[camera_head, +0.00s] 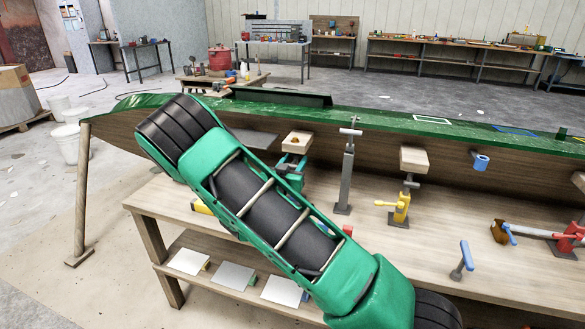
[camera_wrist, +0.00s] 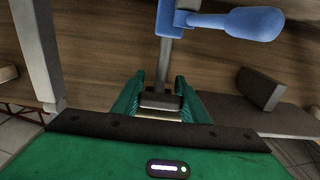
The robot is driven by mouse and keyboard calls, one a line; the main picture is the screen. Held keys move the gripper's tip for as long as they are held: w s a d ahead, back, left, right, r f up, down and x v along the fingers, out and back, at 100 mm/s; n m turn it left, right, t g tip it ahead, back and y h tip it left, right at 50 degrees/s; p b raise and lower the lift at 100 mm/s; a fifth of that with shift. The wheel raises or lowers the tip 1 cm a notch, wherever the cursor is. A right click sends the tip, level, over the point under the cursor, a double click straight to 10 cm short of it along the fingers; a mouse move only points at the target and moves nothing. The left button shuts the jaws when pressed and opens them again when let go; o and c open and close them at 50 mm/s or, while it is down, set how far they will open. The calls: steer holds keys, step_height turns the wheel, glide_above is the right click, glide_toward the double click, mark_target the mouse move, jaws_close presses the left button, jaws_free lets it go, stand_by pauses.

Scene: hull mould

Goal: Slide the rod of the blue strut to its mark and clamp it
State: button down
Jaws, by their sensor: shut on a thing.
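The blue strut shows close up in the wrist view: a blue collar (camera_wrist: 172,18) with a blue lever (camera_wrist: 245,22) pointing right, and a grey rod (camera_wrist: 163,62) running from the collar down the picture. My gripper (camera_wrist: 160,92) has its green fingers on either side of the rod's end, shut on a dark block there. The rod's mark cannot be made out.
The long green-topped hull (camera_head: 370,122) runs behind the wooden bench (camera_head: 150,212). A yellow strut (camera_head: 401,208), a grey post (camera_head: 345,185) and a red clamp (camera_head: 570,236) stand along it. A grey upright (camera_wrist: 38,55) is at the left of the wrist view.

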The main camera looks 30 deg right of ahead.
steer(key=shift+w+r, duration=0.1)
steer(key=shift+r, duration=0.55)
steer(key=c, duration=1.1)
jaws_free()
steer(key=shift+a+r, duration=0.1)
steer(key=shift+r, duration=0.05)
steer(key=shift+s+a+f, duration=0.2)
steer(key=shift+s+a, duration=0.15)
steer(key=v, duration=0.9)
steer(key=shift+s+a, duration=0.25)
steer(key=shift+s, duration=0.05)
steer(key=shift+d, duration=0.1)
